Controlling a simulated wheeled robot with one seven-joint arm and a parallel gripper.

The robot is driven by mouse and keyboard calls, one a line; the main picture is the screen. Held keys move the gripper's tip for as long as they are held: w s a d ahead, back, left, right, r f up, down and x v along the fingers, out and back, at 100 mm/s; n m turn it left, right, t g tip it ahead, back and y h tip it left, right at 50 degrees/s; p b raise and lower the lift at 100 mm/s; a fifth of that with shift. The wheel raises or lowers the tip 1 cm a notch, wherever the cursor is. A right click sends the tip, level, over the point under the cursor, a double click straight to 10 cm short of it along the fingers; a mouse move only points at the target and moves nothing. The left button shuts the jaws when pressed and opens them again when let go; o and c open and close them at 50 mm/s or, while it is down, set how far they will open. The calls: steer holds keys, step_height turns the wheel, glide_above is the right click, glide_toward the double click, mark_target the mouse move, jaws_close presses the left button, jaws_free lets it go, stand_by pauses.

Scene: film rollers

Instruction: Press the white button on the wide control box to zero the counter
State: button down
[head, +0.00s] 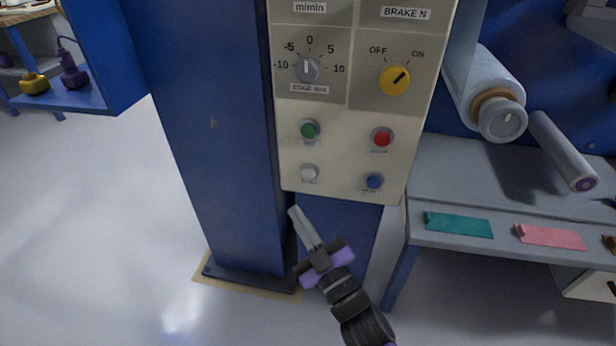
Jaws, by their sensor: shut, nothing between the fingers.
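The wide control box (341,165) is a cream panel on a blue column, in the upper middle of the head view. The white button (309,173) is at its lower left, under a green button (309,130) and left of a blue button (374,181). A red button (382,138) is above the blue one. My gripper (294,210) is shut and empty. Its fingertips appear just below the panel's lower left edge, under the white button in the picture. The depth gap between them cannot be told. No counter display is visible.
A grey knob (308,69) and a yellow knob (394,80) sit higher on the panel. The blue column (215,140) is at the left. A grey bench (450,180) with film rollers (492,100) is at the right. The floor at left is clear.

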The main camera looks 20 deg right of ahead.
mark_target(308, 174)
stand_by(0.3)
steer(key=w+d+p, duration=0.3)
steer(key=w+d, duration=0.2)
steer(key=w, duration=0.2)
stand_by(0.3)
steer(key=shift+w+d, duration=0.15)
stand_by(1.9)
steer(key=shift+w+d+p, duration=0.2)
steer(key=shift+w+p, duration=0.05)
steer(key=shift+p, duration=0.05)
steer(key=shift+w+d, duration=0.25)
steer(key=shift+w, duration=0.1)
stand_by(1.0)
steer(key=shift+s+a, duration=0.5)
steer(key=shift+s, duration=0.2)
